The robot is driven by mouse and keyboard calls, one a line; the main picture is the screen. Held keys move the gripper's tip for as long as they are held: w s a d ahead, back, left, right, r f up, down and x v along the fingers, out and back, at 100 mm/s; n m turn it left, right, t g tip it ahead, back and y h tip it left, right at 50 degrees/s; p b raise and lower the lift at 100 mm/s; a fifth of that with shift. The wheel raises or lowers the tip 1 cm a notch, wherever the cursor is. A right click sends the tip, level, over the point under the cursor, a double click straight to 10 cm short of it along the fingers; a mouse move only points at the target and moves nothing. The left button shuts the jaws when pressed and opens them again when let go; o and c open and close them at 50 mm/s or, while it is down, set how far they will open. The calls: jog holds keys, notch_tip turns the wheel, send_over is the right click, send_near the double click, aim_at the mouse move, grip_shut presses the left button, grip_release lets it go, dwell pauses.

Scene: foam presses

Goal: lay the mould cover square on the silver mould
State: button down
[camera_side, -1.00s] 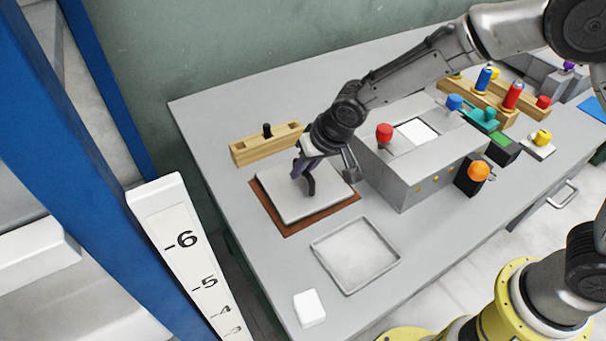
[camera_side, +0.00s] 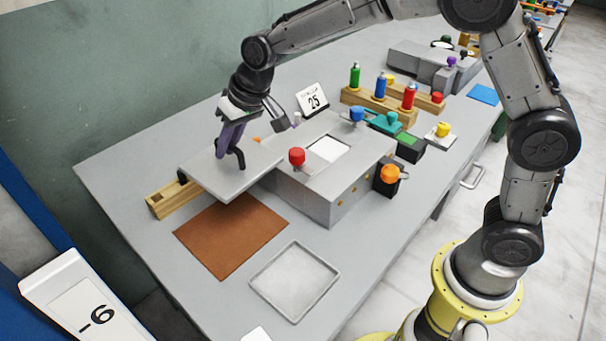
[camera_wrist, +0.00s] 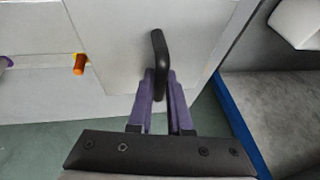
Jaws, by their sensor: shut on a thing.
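The mould cover (camera_side: 207,176) is a flat light-grey plate with a black bar handle (camera_side: 240,159). My gripper (camera_side: 232,148) is shut on the handle with purple fingers and holds the cover in the air, roughly level. In the wrist view the fingers (camera_wrist: 158,88) meet the handle (camera_wrist: 160,48), and the cover (camera_wrist: 120,35) fills the upper middle. A grey box (camera_side: 318,187) with a pale square in its top, apparently the silver mould, stands to the right. The cover's right edge overlaps its left end in the side view; I cannot tell the gap.
A red knob (camera_side: 297,156) stands up on the box, near the cover. A wooden block (camera_side: 172,199) is behind the cover's left side. A bare brown mat (camera_side: 230,236) and an empty shallow tray (camera_side: 296,281) lie in front. A calendar (camera_side: 313,101) stands behind the box.

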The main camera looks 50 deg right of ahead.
jog(key=w+d, duration=0.4)
jog(key=d, duration=1.2)
jog(key=shift+d+f, duration=0.25)
jog(key=shift+w+r, duration=0.1)
